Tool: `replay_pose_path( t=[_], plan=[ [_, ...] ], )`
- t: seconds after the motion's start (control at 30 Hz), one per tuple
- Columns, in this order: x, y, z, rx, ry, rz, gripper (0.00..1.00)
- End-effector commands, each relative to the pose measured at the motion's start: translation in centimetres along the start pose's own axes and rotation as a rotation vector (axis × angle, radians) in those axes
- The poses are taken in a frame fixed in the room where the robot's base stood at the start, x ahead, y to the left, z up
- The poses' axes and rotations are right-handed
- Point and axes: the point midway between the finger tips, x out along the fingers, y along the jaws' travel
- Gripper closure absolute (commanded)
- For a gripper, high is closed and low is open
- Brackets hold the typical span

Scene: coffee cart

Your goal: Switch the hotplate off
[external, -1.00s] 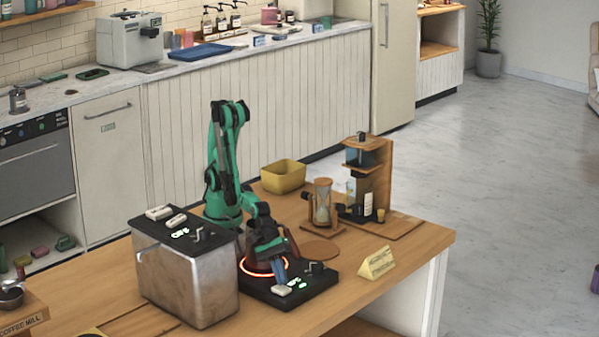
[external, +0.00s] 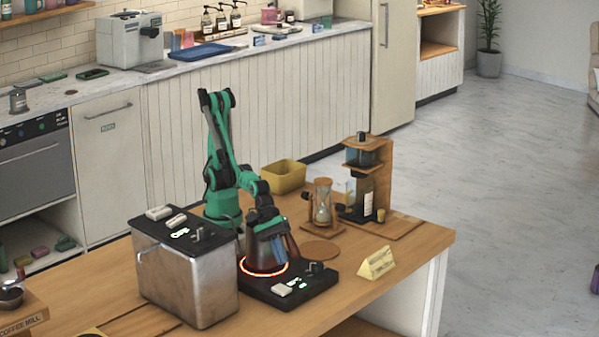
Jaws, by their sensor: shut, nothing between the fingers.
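The black hotplate (external: 262,289) sits near the front edge of the wooden table, with its ring (external: 244,268) glowing orange-red. On its front are a white rocker switch (external: 282,290), a small green lit display (external: 299,284) and a dark knob (external: 316,268). The display is too small to read, and I cannot tell the switch's tilt. A dark brown conical vessel (external: 256,255) stands on the glowing ring, partly hidden by my arm. My gripper (external: 280,262), with blue fingers, is shut and empty, above and just behind the switch, apparently not touching it.
A metal box (external: 190,285) with its own white switches and green display stands close on the left.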

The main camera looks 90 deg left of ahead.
Motion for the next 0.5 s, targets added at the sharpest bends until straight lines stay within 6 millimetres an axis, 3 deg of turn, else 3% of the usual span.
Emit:
replay_pose_path(
  t=[0.2,0.5],
  plan=[
    [-1.0,0.62,0.64,0.0,0.0,0.0,1.0],
    [-0.99,0.66,0.65,0.008,0.001,-0.001,1.0]
  ],
)
